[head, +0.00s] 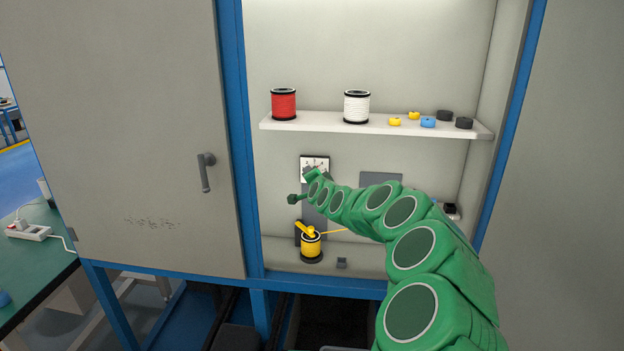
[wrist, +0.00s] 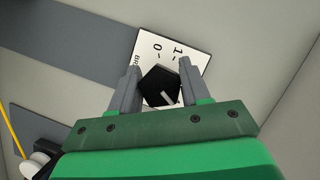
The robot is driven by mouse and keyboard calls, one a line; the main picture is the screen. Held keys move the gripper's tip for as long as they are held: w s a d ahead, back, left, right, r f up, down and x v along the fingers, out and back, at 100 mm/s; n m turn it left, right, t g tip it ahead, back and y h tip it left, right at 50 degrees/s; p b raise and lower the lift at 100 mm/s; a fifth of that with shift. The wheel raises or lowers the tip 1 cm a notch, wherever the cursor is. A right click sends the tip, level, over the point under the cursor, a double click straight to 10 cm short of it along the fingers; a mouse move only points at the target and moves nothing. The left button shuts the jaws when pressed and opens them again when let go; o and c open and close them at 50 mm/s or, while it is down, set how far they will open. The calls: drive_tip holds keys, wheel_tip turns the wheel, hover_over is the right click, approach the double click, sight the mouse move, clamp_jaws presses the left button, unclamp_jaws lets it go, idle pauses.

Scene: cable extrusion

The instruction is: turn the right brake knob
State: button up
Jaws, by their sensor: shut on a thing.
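A black brake knob (wrist: 159,88) with a pale pointer line sits on a white dial plate (wrist: 178,46) marked 0 and 1 in the wrist view. My gripper (wrist: 160,85) has one grey finger on each side of the knob and is shut on it. In the head view my green arm reaches into the cabinet, and my gripper (head: 311,180) is at the white dial plate (head: 314,161). The knob is hidden behind the arm there. The pointer lies toward the lower right of the knob in the wrist view.
A yellow spool (head: 311,246) with a yellow strand stands below my gripper. A shelf (head: 300,124) above holds a red spool (head: 284,104), a white spool (head: 356,106) and several small caps. A cabinet door (head: 130,130) is at the left.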

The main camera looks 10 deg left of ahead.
drive_tip(key=shift+d+m, duration=0.15)
drive_tip(key=shift+m, duration=0.45)
drive_tip(key=shift+m+t, duration=0.3)
drive_tip(key=o, duration=1)
drive_tip(key=shift+o, duration=0.2)
drive_tip(key=shift+s, duration=0.1)
drive_tip(key=v, duration=0.7)
drive_tip(key=shift+s+d, duration=0.2)
